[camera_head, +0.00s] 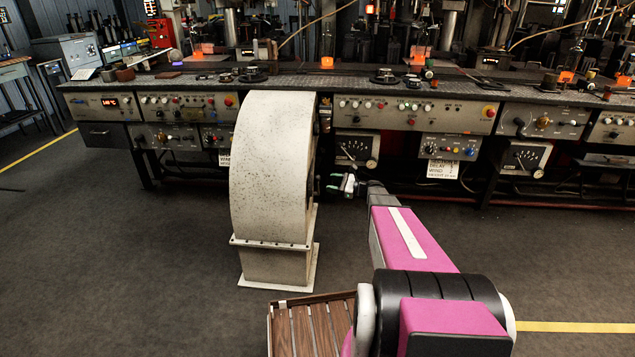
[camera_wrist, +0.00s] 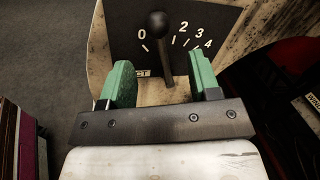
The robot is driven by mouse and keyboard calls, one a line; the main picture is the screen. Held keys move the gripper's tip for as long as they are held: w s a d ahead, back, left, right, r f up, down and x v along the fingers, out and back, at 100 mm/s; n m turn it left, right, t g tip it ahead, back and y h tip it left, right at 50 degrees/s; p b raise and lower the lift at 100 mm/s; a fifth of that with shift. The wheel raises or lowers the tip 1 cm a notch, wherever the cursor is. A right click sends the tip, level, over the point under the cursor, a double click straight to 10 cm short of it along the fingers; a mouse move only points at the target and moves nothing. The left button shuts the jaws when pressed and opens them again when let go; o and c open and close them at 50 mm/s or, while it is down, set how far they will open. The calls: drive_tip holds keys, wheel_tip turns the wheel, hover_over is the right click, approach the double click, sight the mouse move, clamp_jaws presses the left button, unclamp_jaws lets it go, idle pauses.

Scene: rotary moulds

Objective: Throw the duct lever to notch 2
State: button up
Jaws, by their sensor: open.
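The duct lever (camera_wrist: 158,26) is a dark rod with a round black knob, in front of a black scale plate (camera_wrist: 119,22) in the wrist view. White marks 0, 2, 3 and 4 show; the lever stands between 0 and 2, where its knob covers part of the plate. My gripper (camera_wrist: 160,68) is open, its green fingers on either side of the lever, with visible gaps on both sides. In the head view my gripper (camera_head: 346,184) is at the right side of the cream speckled duct housing (camera_head: 270,150); the lever cannot be made out there.
A long workbench (camera_head: 415,92) with control panels, knobs and gauges runs behind the housing. A slatted wooden platform (camera_head: 305,325) lies in front, by my arm. The grey floor (camera_head: 130,245) to the left is clear.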

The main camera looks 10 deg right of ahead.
sight(318, 180)
drive_tip(key=x, duration=0.7)
drive_tip(key=shift+a, duration=0.1)
clamp_jaws()
